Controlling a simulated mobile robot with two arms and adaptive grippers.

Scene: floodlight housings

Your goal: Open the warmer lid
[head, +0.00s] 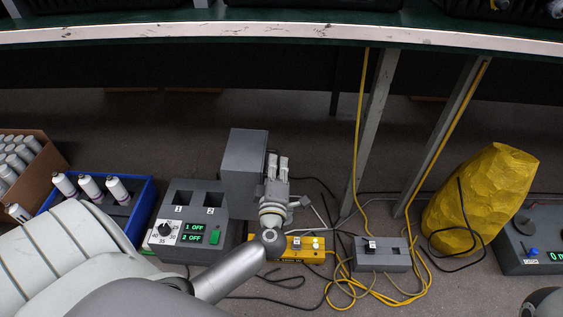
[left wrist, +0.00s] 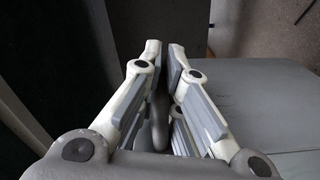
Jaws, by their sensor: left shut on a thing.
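The warmer (head: 190,220) is a grey box on the floor, with slots marked 1 and 2, a dial and a green display reading 1 OFF and 2 OFF. A grey panel, apparently its lid (head: 245,165), stands upright at the right of the slots, which show uncovered. My left gripper (head: 278,162) is just right of this panel, fingers pointing away. In the left wrist view its fingers (left wrist: 165,52) are close together around a dark grey rounded part, apparently the lid's handle (left wrist: 154,128). The grip itself is hidden in the head view.
A blue bin (head: 148,197) with white bottles and a cardboard box (head: 50,160) stand to the left. A yellow power strip (head: 290,252), a grey switch box (head: 382,262) and loose cables lie right. A yellow sack (head: 480,200) stands beyond. A bench edge (head: 300,31) crosses the top.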

